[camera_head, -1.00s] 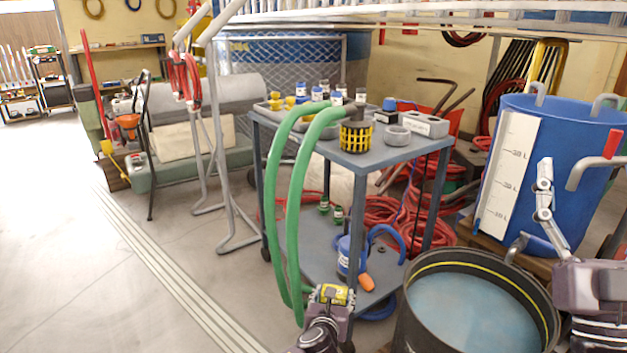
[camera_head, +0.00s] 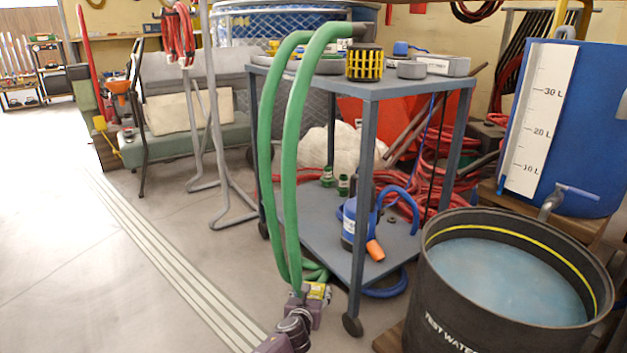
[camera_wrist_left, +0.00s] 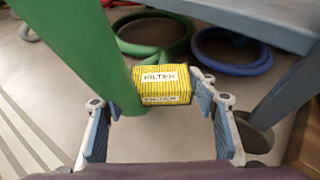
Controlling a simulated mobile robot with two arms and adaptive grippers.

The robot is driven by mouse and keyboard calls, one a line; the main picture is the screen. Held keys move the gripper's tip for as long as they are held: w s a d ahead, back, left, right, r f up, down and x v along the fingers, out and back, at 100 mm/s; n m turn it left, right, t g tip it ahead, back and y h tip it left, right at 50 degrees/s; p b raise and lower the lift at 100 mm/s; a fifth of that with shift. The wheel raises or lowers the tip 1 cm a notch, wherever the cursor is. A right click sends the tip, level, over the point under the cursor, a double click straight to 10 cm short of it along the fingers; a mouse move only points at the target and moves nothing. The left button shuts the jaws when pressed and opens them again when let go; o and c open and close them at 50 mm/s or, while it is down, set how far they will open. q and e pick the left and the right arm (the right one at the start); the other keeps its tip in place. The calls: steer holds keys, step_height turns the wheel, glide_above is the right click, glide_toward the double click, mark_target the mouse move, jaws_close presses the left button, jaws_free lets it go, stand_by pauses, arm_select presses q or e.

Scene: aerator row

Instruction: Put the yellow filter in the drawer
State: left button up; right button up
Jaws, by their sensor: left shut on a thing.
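The yellow filter (camera_head: 317,290) is a small box with dark stripes. In the left wrist view the filter (camera_wrist_left: 164,84) shows a white label reading FILTER. My left gripper (camera_head: 311,296) is shut on it, with one finger on each side, low in front of the trolley beside the green hoses. The left wrist view also shows both fingers of my left gripper (camera_wrist_left: 155,95). I cannot make out a drawer in these frames. My right gripper is not in view.
A grey trolley (camera_head: 415,86) stands close by, with green hoses (camera_head: 290,160) hanging down its front. A black test-water tub (camera_head: 440,305) is at right, below a blue tank (camera_head: 590,100). The floor at left (camera_head: 60,260) is clear.

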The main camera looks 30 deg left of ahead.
arm_select(q)
steer(key=shift+f+b, duration=4.75)
steer(key=shift+f, duration=0.3)
steer(key=shift+r, duration=0.1)
steer(key=o, duration=1)
steer(key=shift+o, duration=0.2)
